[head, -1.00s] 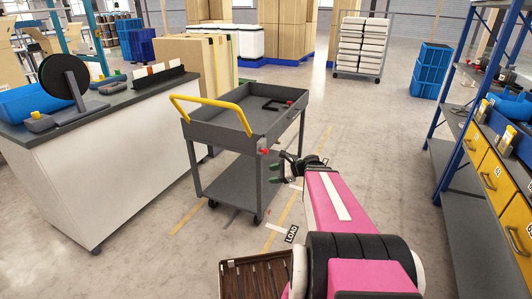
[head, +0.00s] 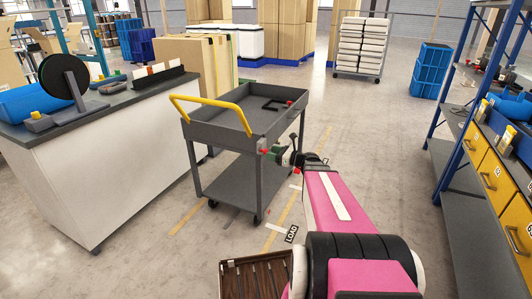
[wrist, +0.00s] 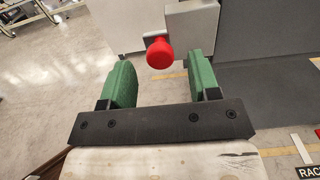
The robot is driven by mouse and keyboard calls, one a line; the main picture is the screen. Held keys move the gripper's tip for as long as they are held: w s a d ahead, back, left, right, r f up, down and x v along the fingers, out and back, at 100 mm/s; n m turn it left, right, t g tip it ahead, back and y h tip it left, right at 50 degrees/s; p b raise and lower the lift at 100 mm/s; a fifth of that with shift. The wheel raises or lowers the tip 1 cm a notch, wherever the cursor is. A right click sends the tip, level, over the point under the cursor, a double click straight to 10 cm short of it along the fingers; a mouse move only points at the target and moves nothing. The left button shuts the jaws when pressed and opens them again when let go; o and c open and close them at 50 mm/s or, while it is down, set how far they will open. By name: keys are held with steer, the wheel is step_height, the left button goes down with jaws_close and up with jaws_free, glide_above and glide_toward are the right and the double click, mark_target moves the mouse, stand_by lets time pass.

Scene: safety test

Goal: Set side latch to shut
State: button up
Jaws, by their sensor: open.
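The side latch shows as a red knob (head: 264,151) on a grey bracket at the near corner of the grey cart (head: 226,140), just below its top tray. In the wrist view the red knob (wrist: 160,53) sticks out from the grey bracket (wrist: 191,25). My gripper (head: 281,157) is beside that corner, its green fingers pointing at the latch. In the wrist view my gripper (wrist: 160,73) is open, with one finger on each side of the knob. I see no finger touching it. I cannot tell the latch's setting.
A workbench (head: 115,170) with a black reel (head: 63,78) stands to the left of the cart. Blue shelving with yellow drawers (head: 490,178) stands on the right. A yellow handle (head: 211,106) rises from the cart's left end. The floor (head: 365,135) between cart and shelving is clear.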

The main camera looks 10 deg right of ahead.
mark_target(265, 145)
steer(key=shift+x, duration=1.85)
steer(key=shift+c, duration=0.3)
jaws_close()
steer(key=w+d, duration=0.1)
steer(key=w, duration=0.1)
steer(key=w+d, duration=0.2)
steer(key=shift+o, duration=0.3)
jaws_free()
steer(key=v, duration=1)
steer(key=shift+s+d, duration=0.2)
steer(key=shift+d, duration=0.15)
